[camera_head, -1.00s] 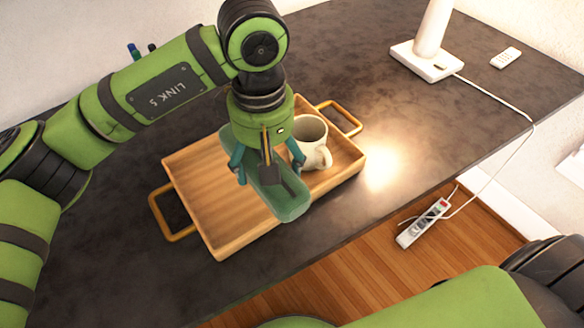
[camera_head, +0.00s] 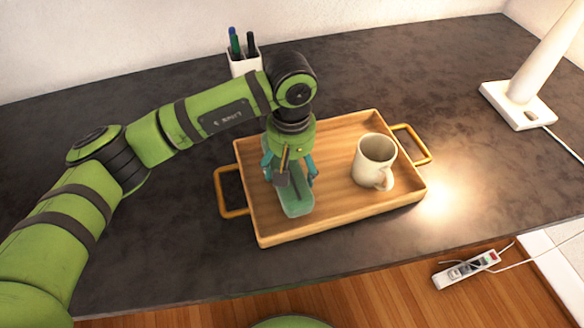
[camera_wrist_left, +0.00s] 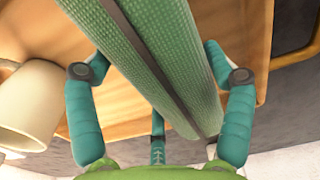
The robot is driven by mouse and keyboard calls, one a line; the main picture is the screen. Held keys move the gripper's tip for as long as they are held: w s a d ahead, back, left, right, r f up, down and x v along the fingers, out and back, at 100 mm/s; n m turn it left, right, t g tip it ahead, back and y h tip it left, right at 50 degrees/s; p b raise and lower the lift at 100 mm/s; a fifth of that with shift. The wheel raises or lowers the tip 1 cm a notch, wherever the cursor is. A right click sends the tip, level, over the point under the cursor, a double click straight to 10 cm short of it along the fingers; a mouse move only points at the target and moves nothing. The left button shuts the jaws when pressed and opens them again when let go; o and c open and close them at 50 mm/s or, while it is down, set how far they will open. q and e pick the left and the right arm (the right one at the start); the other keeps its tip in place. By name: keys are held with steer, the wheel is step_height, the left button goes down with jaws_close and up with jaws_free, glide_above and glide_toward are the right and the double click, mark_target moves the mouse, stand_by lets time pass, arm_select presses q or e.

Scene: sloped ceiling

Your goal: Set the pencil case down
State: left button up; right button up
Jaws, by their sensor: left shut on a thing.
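The green pencil case (camera_head: 296,203) is long and narrow, with a dark strip along it. My left gripper (camera_head: 289,176) is shut on it from above, over the left half of the wooden tray (camera_head: 330,222). I cannot tell whether the case touches the tray floor. In the left wrist view the case (camera_wrist_left: 165,60) runs between the teal fingers of the gripper (camera_wrist_left: 160,78). The gripper hides part of the case in the head view. My right gripper is out of view.
A cream mug (camera_head: 373,162) stands in the tray's right half. A white pen cup (camera_head: 243,62) stands behind the tray. A white lamp (camera_head: 517,105) is at the right of the dark table (camera_head: 110,250). A power strip (camera_head: 466,269) lies beyond its front edge.

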arm_select(q)
steer(key=shift+f, duration=1.05)
steer(key=shift+f, duration=0.25)
steer(key=o, duration=1.2)
steer(key=shift+r, duration=0.1)
steer(key=shift+c, duration=0.2)
steer(key=shift+r, duration=0.15)
step_height(320, 180, up, 12)
steer(key=shift+b, duration=1.05)
